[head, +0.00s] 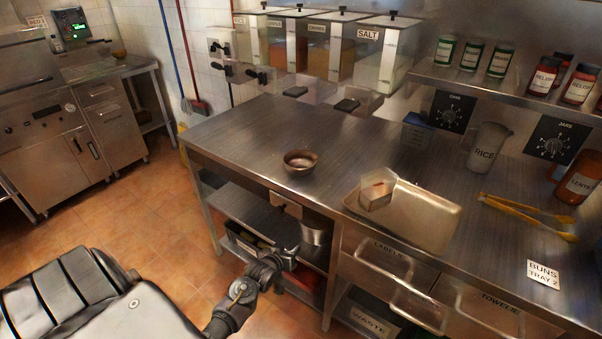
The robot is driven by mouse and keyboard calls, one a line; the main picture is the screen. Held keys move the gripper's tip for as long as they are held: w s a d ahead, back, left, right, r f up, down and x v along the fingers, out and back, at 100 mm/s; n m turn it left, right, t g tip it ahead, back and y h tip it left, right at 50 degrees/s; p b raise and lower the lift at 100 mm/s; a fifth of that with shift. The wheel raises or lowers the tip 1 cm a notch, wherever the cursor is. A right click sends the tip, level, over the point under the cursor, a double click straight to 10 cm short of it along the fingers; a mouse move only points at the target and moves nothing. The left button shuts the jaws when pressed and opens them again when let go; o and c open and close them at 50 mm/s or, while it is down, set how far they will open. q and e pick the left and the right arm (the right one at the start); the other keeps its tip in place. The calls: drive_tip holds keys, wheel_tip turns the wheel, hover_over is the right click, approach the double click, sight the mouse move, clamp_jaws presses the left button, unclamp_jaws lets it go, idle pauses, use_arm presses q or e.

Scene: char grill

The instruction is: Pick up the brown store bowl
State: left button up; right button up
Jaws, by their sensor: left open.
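A small brown bowl (300,163) stands upright on the steel counter, near its front edge and left of the tray. Its inside looks empty. My left gripper (284,262) is open, low in front of the counter and below the bowl, well apart from it. Its fingers are small and dark against the lower shelf, and I see nothing held in them. My right gripper is out of view.
A metal tray (432,212) with a small box (377,190) lies right of the bowl. Yellow tongs (525,214) and a rice jug (487,149) are farther right. Dispensers (330,47) line the back. The counter left of the bowl is clear; its front edge lies between gripper and bowl.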

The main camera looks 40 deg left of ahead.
use_arm(q)
drive_tip(key=w+a+r+n+t+y, duration=0.2)
drive_tip(key=a+r+t, duration=0.15)
drive_tip(key=r, duration=0.85)
drive_tip(key=w+a+r+n+t+y, duration=0.2)
drive_tip(key=a+r, duration=0.3)
drive_tip(key=r, duration=0.7)
drive_tip(key=shift+g, duration=0.25)
drive_tip(key=x, duration=0.5)
drive_tip(key=shift+w+d+f, duration=0.1)
drive_tip(key=shift+w+f, duration=0.05)
drive_tip(key=shift+w, duration=0.45)
drive_tip(key=x, duration=0.1)
drive_tip(key=p+x, duration=0.1)
drive_tip(key=x, duration=0.3)
drive_tip(key=shift+f, duration=0.25)
clamp_jaws()
